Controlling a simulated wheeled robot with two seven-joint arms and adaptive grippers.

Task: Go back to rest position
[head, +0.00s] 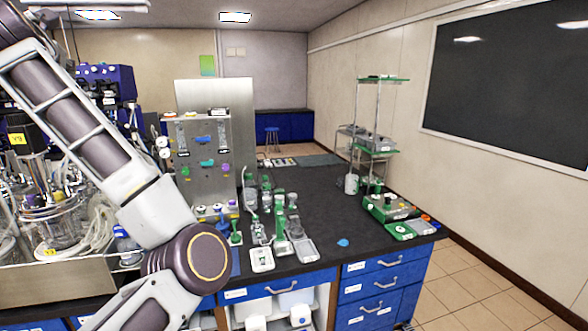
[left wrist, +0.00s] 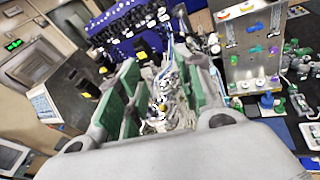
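My left gripper (left wrist: 165,85) shows in the left wrist view with its two green-padded fingers spread apart and nothing held between them. Through the gap I see glassware and tubing of a bioreactor (left wrist: 160,108) behind. In the head view my left arm is raised and bent across the left side, its elbow low and near the camera. I cannot make out its fingers there. My right gripper is in neither view. The bioreactor glassware (head: 62,222) stands behind my left arm in the head view, partly hidden by it.
A black-topped bench (head: 325,195) with blue drawers (head: 375,285) lies ahead. It carries a metal panel (head: 205,160), several bottles (head: 280,215), a white tray (head: 262,259) and a green-topped rack (head: 376,150). Tiled floor (head: 480,290) is clear at right.

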